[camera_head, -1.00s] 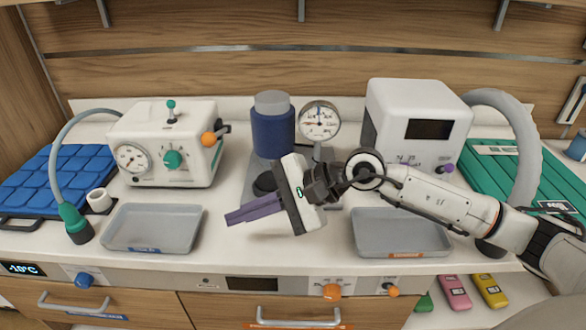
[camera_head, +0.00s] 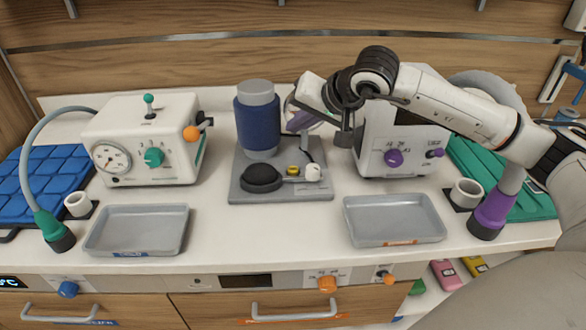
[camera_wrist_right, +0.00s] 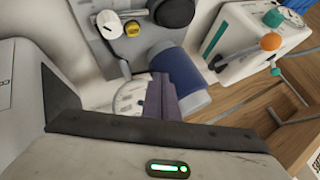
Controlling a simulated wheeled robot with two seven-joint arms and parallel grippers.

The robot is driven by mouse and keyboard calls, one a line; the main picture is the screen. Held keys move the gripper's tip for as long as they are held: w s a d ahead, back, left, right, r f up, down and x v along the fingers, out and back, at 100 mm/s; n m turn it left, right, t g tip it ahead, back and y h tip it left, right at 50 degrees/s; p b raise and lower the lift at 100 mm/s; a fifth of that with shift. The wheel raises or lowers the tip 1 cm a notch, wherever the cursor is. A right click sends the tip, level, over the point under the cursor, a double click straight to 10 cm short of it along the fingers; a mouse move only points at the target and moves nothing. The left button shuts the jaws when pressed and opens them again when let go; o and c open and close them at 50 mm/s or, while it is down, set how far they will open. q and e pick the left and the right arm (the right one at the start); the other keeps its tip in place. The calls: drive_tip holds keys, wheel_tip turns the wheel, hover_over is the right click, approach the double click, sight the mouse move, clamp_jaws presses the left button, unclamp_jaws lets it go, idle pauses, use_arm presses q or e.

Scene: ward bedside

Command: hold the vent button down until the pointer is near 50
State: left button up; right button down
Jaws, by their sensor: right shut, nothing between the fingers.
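A grey base plate (camera_head: 235,190) carries a blue cylinder with a grey cap (camera_head: 258,125), a black bulb (camera_head: 261,178), a small yellow button (camera_head: 293,170) and a white knob (camera_head: 312,172). I cannot read a label showing which part is the vent button. The yellow button (camera_wrist_right: 132,28) also shows in the right wrist view. The round gauge is mostly hidden behind my right gripper (camera_head: 301,122); part of its dial (camera_wrist_right: 129,98) shows in the wrist view, but its pointer cannot be read. My right gripper's purple fingers are shut and empty, above and behind the button. My left gripper is out of view.
A white machine with a dial (camera_head: 140,140) stands left, and a white box (camera_head: 378,140) stands right behind my right arm. Grey trays (camera_head: 100,240) (camera_head: 395,240) lie in front at both sides. The counter between the trays is clear.

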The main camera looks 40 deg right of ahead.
sight(296, 171)
wheel_tip(296, 171, down, 9)
drive_tip(key=b, duration=0.5)
drive_tip(key=shift+r+b, duration=0.1)
drive_tip(key=shift+b, duration=0.3)
idle(0.6)
idle(0.9)
drive_tip(key=shift+f+b, duration=0.35)
drive_tip(key=shift+b, duration=0.15)
